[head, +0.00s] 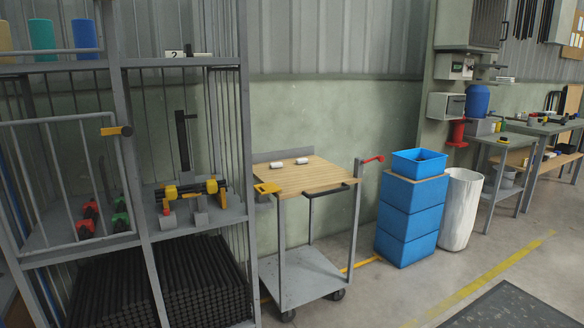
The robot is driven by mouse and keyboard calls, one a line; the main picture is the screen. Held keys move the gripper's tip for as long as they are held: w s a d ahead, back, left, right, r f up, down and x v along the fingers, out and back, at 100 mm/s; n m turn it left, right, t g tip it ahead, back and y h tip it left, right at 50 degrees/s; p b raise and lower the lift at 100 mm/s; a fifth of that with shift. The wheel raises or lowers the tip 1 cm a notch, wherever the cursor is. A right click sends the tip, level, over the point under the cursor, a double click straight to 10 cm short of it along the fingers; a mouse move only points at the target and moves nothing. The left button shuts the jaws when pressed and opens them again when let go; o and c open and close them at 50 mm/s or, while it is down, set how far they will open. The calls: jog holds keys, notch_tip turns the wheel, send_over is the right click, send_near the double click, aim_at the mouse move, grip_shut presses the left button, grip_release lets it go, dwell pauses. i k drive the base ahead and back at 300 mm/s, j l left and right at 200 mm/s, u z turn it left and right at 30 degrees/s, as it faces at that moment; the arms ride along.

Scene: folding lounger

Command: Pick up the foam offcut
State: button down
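Two small white pieces lie on the wooden top of a grey cart (325,174) in the middle of the head view. One white piece (277,165) is on the left, and the other white piece (302,161) is just right of it, apart from it. They are too small to tell whether either is the foam offcut. No other thing in view is clearly a foam offcut. My gripper is not in view.
A grey metal rack (140,150) with bars stands at the left. Stacked blue crates (408,215) and a white bin (461,208) stand right of the cart. A red-ended lever (372,160) sticks out at the cart's right. Floor (400,290) in front is clear.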

aim_at(279, 165)
jog(key=i+l+z, duration=0.35)
jog(key=i, duration=0.15)
jog(key=i+l+z, duration=0.35)
jog(key=i, duration=0.2)
jog(key=i+z, duration=0.35)
jog(key=i, duration=0.15)
jog(key=i+u, duration=0.15)
jog(key=i, duration=0.3)
jog(key=i+l+u, duration=0.2)
jog(key=i, duration=0.25)
jog(key=i+l+u, duration=0.15)
jog(key=i, duration=0.3)
jog(key=i+l+u, duration=0.15)
jog(key=u, duration=0.2)
jog(key=i+l+u, duration=0.5)
jog(key=u, duration=0.25)
jog(key=i+l+u, duration=0.45)
jog(key=l, duration=0.3)
jog(key=l+u, duration=0.25)
jog(key=l, duration=0.15)
jog(key=i+l+u, duration=0.25)
jog(key=l, duration=0.15)
jog(key=k, duration=0.1)
